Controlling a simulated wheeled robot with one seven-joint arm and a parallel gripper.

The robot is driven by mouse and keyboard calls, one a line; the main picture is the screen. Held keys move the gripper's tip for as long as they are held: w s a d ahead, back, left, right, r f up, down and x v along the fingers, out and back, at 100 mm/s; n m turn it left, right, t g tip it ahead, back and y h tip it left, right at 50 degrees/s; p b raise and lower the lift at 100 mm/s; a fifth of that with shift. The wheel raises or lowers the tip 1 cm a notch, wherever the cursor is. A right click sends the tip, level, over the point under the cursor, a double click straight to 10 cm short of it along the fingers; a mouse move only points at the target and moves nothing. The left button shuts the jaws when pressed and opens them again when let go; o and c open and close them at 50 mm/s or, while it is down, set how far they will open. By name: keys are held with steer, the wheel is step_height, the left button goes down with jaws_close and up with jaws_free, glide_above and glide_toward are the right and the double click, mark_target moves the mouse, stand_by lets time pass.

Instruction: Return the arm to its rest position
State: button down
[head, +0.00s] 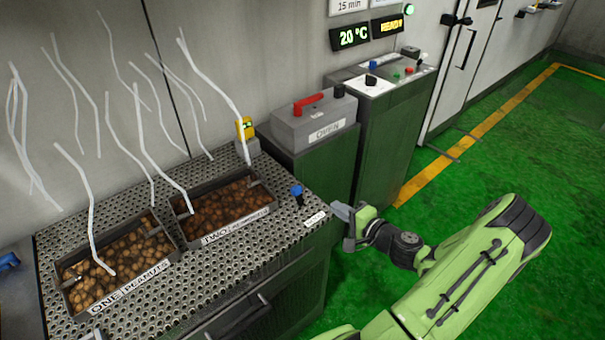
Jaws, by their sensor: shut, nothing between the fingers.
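My gripper (345,226) is at the end of my green arm, right of the perforated metal bench top (251,240). It is shut and holds nothing. It hangs in front of the bench's right side, near the small label at that corner, and does not appear to hold or touch anything. My arm reaches in from the lower right, bent at the wrist.
Trays labelled ONE PEANUTS (130,287) and TWO (236,230) hold brown nuts, with white wisps above. A blue-topped knob (297,192) stands near the bench's right edge. A grey OVEN box (314,122) and control console (383,84) stand behind. Green floor (530,130) is clear at right.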

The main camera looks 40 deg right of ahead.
steer(key=a+r+n+g+y, duration=0.1)
steer(key=a+r+n+g, duration=0.2)
steer(key=a, duration=0.4)
steer(key=w+a+r+n+g+y, duration=0.1)
steer(key=a+r+n+g+y, duration=0.1)
steer(key=a+n+g, duration=0.3)
steer(key=a+r+n+g+y, duration=0.1)
steer(key=a+r+n+g, duration=0.1)
steer(key=a+n, duration=0.45)
steer(key=s+a+r+n+h, duration=0.1)
steer(key=s+a+r+h, duration=0.1)
steer(key=s+a+r, duration=0.2)
steer(key=s+a+r+n+h, duration=0.2)
steer(key=s+a+r, duration=0.3)
steer(key=s+r, duration=0.4)
steer(key=s, duration=0.2)
steer(key=shift+s+h, duration=0.3)
steer(key=shift+s, duration=0.1)
